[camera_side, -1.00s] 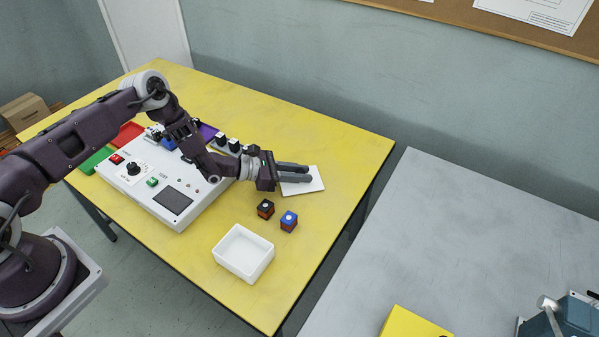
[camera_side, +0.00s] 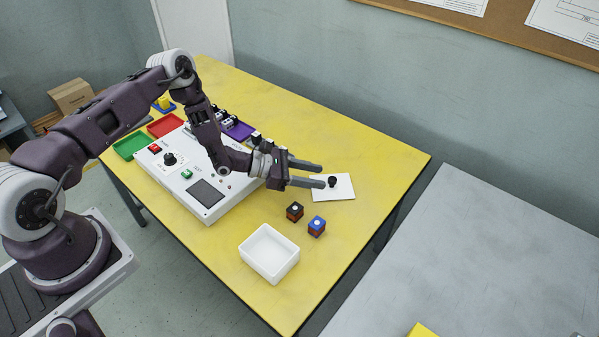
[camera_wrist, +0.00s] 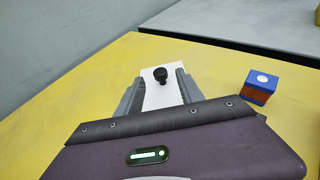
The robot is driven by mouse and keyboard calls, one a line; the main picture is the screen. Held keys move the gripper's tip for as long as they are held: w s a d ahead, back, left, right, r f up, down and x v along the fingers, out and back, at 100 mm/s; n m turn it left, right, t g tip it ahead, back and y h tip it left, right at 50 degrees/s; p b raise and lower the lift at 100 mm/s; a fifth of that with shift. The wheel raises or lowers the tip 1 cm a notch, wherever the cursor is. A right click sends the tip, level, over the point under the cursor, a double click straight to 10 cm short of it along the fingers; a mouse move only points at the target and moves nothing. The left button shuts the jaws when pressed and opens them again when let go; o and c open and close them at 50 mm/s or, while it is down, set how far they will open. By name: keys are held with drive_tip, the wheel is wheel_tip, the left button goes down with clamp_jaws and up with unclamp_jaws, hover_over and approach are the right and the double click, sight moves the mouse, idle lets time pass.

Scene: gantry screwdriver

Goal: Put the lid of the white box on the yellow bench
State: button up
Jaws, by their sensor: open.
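The white lid (camera_side: 341,190) lies flat on the yellow bench (camera_side: 370,150), with a black knob (camera_side: 332,181) on top. In the wrist view the lid (camera_wrist: 165,95) and its knob (camera_wrist: 160,75) show ahead, between my fingers. The open white box (camera_side: 269,254) stands on the bench nearer the front edge, apart from the lid, and looks empty. My gripper (camera_side: 321,175) is open and empty. Its fingers are spread just left of the knob in the side view and apart from it.
A black-and-red block (camera_side: 295,212) and a blue-and-red block (camera_side: 316,226) stand between lid and box. A white control panel (camera_side: 195,180) is behind my gripper, with green (camera_side: 132,146), red (camera_side: 165,125) and purple (camera_side: 238,130) trays beyond. A grey table (camera_side: 470,250) stands at right.

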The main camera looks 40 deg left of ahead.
drive_tip(key=v, duration=0.6)
drive_tip(key=shift+s+a+r, duration=0.1)
drive_tip(key=shift+s, duration=0.05)
drive_tip(key=s+d+r+m+g+h, duration=0.1)
drive_tip(key=s+d+r+m+g, duration=0.3)
drive_tip(key=r, duration=0.4)
drive_tip(key=s+d+r+m+g, duration=0.1)
drive_tip(key=s+d+r+m, duration=0.15)
drive_tip(key=r+m, duration=0.5)
drive_tip(key=s+d+r+m+g+h, duration=0.1)
drive_tip(key=s+d+r+m+g, duration=0.3)
drive_tip(key=r, duration=0.6)
drive_tip(key=s+d+r+m+y, duration=0.1)
drive_tip(key=s+r+m+y, duration=0.4)
drive_tip(key=s, duration=0.5)
drive_tip(key=s+a+r+m+t+y, duration=0.3)
drive_tip(key=s+a+m+y, duration=0.3)
drive_tip(key=s+a, duration=0.4)
drive_tip(key=s+t, duration=0.1)
drive_tip(key=s, duration=0.2)
drive_tip(key=shift+r+t+y, duration=0.2)
drive_tip(key=shift+t+y, duration=0.2)
